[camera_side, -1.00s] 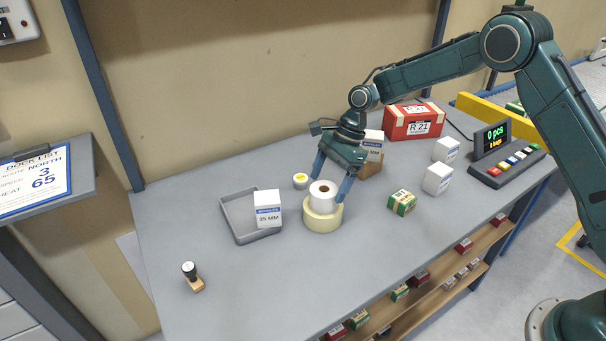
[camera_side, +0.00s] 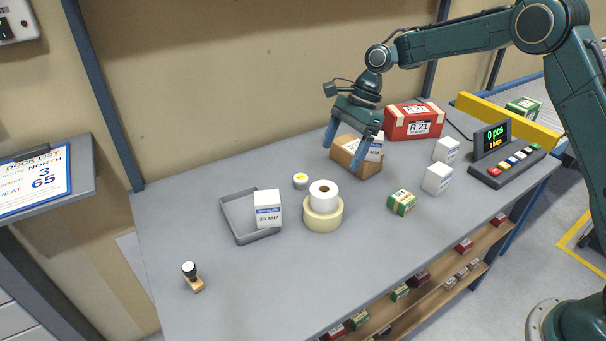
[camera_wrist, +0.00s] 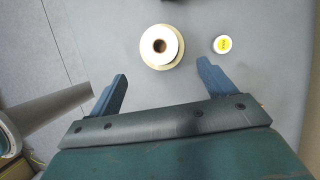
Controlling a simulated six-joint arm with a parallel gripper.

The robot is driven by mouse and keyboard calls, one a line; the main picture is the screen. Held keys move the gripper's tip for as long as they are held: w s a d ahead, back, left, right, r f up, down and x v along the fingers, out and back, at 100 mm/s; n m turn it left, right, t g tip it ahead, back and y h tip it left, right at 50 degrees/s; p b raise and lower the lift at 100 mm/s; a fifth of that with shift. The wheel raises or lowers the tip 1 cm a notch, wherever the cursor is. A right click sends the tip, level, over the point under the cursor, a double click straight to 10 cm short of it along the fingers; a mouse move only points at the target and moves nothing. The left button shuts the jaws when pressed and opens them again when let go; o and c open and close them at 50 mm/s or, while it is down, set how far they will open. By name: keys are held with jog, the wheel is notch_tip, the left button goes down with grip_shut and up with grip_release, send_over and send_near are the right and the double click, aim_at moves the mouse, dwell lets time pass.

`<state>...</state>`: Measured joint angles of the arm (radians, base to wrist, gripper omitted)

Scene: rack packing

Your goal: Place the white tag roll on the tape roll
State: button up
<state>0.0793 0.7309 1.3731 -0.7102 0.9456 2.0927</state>
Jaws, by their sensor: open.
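The white tag roll (camera_side: 323,193) sits flat on top of the cream tape roll (camera_side: 322,218), near the middle of the table. The white roll is upright with its brown core facing up. In the wrist view the white tag roll (camera_wrist: 159,46) lies ahead of the fingers, with a rim of the tape roll (camera_wrist: 177,62) showing around it. My gripper (camera_side: 342,158) is open and empty, raised above and behind the rolls in the side view and apart from both. Its fingers are spread in the wrist view (camera_wrist: 162,80).
A grey tray (camera_side: 236,221) with a white box (camera_side: 267,208) stands left of the rolls. A small yellow-topped roll (camera_side: 300,181) is just behind them. A brown carton (camera_side: 352,158) is under my gripper. A green box (camera_side: 402,202) stands right. The front left table is mostly clear, except a stamp (camera_side: 193,277).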

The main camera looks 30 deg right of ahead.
jog(key=shift+r, duration=0.1)
jog(key=s+d+r+n+t+h, duration=0.25)
jog(key=s+r+n, duration=0.65)
jog(key=s+r, duration=0.6)
jog(key=s+d+n+t+h, duration=0.1)
jog(key=s+n, duration=0.3)
jog(key=s, duration=0.6)
jog(key=s+d+f+n+t+h, duration=0.1)
jog(key=s+d+n, duration=0.3)
jog(key=s, duration=0.7)
jog(key=shift+n+t, duration=0.5)
jog(key=shift+t, duration=0.05)
